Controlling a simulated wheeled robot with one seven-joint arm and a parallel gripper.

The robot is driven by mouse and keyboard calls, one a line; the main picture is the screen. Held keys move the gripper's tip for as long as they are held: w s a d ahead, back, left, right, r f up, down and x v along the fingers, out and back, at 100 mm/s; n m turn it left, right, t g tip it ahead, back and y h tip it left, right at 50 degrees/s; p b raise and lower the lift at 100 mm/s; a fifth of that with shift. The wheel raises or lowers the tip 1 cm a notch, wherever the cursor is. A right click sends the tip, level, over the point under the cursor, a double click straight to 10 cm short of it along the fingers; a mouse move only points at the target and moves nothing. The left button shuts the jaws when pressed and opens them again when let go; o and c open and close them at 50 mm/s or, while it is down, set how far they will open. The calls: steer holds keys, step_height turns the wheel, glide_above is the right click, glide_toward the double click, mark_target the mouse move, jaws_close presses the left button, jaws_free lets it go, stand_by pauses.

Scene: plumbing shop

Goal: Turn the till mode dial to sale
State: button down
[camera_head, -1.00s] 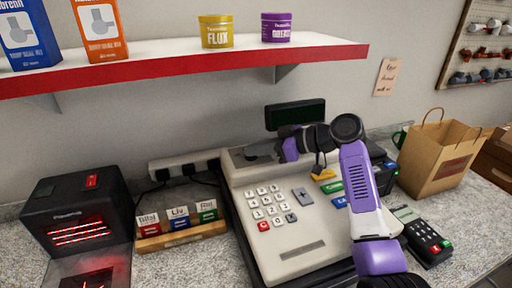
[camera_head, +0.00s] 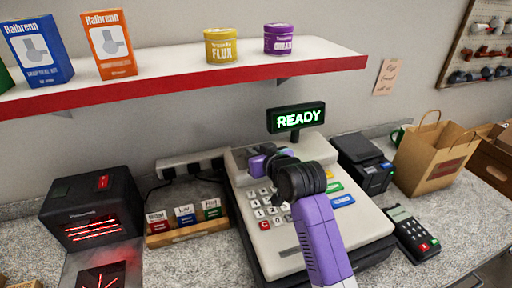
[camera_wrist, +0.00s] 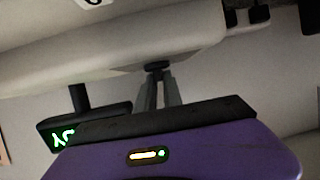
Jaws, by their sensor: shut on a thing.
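The cream till (camera_head: 300,225) stands on the counter, with its display (camera_head: 297,118) lit green and reading "READY". My gripper (camera_head: 256,160) is at the upper left of the till, by its raised back panel. In the wrist view my gripper (camera_wrist: 157,80) has its fingers close together on a small dark knob, the mode dial (camera_wrist: 157,66), on the till's face (camera_wrist: 100,58). The dial's pointer and labels cannot be read. In the head view the dial is hidden behind my gripper and wrist.
A card reader (camera_head: 413,230), a black printer (camera_head: 364,165) and a paper bag (camera_head: 432,155) stand right of the till. A small labelled rack (camera_head: 186,233) and a glowing black heater (camera_head: 92,212) are on the left. A red-edged shelf (camera_head: 190,75) hangs above.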

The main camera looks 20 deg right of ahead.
steer(key=shift+f+m+h, duration=0.15)
steer(key=shift+m+h, duration=0.35)
steer(key=shift+h, duration=0.1)
steer(key=c, duration=1.5)
jaws_free()
steer(key=shift+s, duration=0.15)
steer(key=b+v, duration=0.1)
steer(key=v, duration=0.6)
steer(key=shift+s+r, duration=0.25)
